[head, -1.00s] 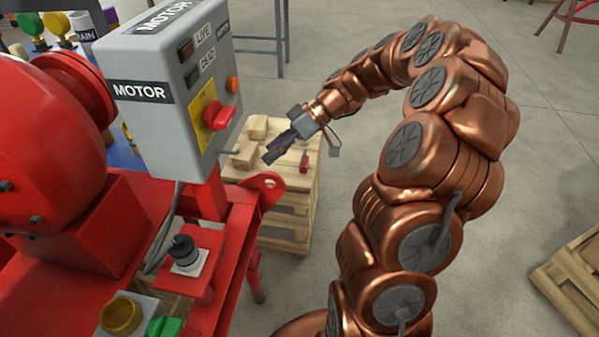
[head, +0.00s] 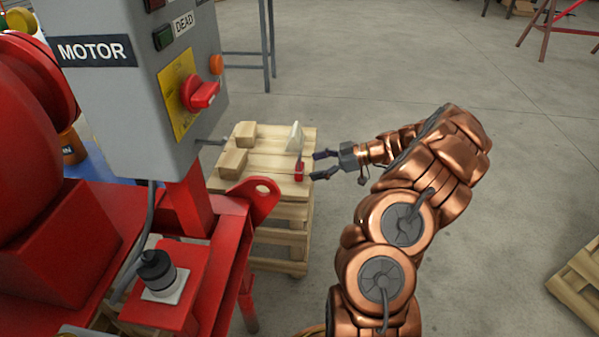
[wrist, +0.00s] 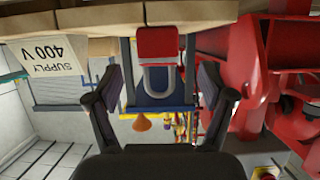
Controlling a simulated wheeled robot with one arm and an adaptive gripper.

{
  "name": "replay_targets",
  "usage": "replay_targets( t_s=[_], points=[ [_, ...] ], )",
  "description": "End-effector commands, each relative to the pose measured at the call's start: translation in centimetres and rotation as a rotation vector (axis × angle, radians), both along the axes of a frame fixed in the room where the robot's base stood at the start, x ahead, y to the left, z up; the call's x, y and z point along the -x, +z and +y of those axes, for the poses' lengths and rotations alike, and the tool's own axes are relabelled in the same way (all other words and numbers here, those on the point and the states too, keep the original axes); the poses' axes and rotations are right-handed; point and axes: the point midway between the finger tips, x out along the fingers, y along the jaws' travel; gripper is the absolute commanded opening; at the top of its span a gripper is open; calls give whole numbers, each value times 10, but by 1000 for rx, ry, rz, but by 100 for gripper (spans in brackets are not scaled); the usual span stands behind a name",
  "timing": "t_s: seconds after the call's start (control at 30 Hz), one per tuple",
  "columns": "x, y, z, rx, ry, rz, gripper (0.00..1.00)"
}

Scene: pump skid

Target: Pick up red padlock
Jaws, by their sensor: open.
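The red padlock (head: 299,171) stands near the right edge of the pallet stack's top (head: 270,160). In the wrist view the padlock (wrist: 157,42) appears inverted, its red body at the top and its grey shackle pointing down in the picture. My gripper (head: 317,166) is open just right of the padlock in the head view, its fingers pointing left towards it. In the wrist view the padlock lies between the lines of the two fingers (wrist: 161,85), a little beyond the tips. Nothing is held, and no contact shows.
Wooden blocks (head: 234,162) and a pale wedge-shaped sign (head: 296,138) share the pallet top; the sign reads SUPPLY 400 V in the wrist view (wrist: 45,58). The grey motor box (head: 130,110) and red frame (head: 200,225) stand left.

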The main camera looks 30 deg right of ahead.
Motion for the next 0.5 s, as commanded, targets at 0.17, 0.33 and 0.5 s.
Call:
replay_targets(
  t_s=[0.17,0.33,0.5],
  points=[
    [-11,-9,11,2,-1,1,81],
    [-25,-16,26,-1,0,1,81],
    [-32,-20,33,1,-4,1,81]
  ],
)
